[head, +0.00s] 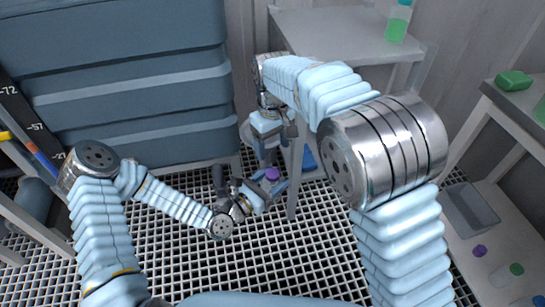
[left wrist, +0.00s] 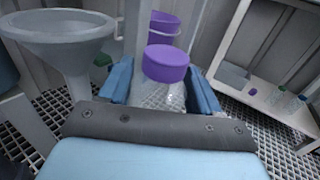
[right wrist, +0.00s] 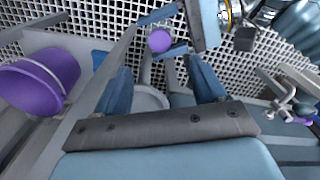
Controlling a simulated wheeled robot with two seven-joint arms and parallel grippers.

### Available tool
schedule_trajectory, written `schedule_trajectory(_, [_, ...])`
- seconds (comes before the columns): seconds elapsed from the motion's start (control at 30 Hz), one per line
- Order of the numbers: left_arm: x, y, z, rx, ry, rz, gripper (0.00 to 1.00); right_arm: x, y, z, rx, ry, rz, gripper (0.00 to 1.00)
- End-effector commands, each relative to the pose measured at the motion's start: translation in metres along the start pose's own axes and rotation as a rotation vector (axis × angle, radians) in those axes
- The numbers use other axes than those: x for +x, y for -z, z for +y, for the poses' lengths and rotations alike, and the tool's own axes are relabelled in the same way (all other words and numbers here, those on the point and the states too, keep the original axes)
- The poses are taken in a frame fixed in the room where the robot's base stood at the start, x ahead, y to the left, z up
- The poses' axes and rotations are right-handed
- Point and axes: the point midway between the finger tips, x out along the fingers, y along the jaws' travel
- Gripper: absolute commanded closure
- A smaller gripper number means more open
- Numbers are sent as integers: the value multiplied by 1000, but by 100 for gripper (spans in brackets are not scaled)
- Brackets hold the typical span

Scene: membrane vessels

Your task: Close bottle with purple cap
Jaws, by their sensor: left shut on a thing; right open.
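A clear bottle (left wrist: 160,96) stands upright between the blue fingers of my left gripper (left wrist: 163,88), which is shut on it. A purple cap (left wrist: 165,62) sits on the bottle's top; I cannot tell how tightly. The cap also shows in the head view (head: 272,174), above the grid floor, and in the right wrist view (right wrist: 159,41). My right gripper (right wrist: 161,82) is open and empty. It is above the cap and apart from it, with the cap showing beyond its fingertips. In the head view my right gripper (head: 267,145) is partly hidden.
A purple bucket (right wrist: 38,82) stands on a grey table near my right gripper. A grey funnel (left wrist: 60,35) is at left in the left wrist view. A green-liquid bottle (head: 397,22) stands on the back table. Another purple cap (head: 480,250) lies on the right shelf.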

Motion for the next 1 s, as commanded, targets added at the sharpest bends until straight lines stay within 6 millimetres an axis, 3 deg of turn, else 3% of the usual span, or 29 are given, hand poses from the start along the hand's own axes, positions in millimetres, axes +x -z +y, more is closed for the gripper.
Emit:
schedule_trajectory(0.2, [0, 0, 0, 0, 0, 0, 100, -17, 0, 0, 1, 1, 0, 30])
schedule_trajectory(0.73, [0, 0, 0, 0, 0, 0, 100, -15, -1, 2, 6, 1, -3, 30])
schedule_trajectory(0.87, [0, 0, 0, 0, 0, 0, 100, 12, -10, 24, 61, 8, -18, 30])
schedule_trajectory(1.0, [0, 0, 0, 0, 0, 0, 100, 84, -44, 72, 201, 25, -58, 30])
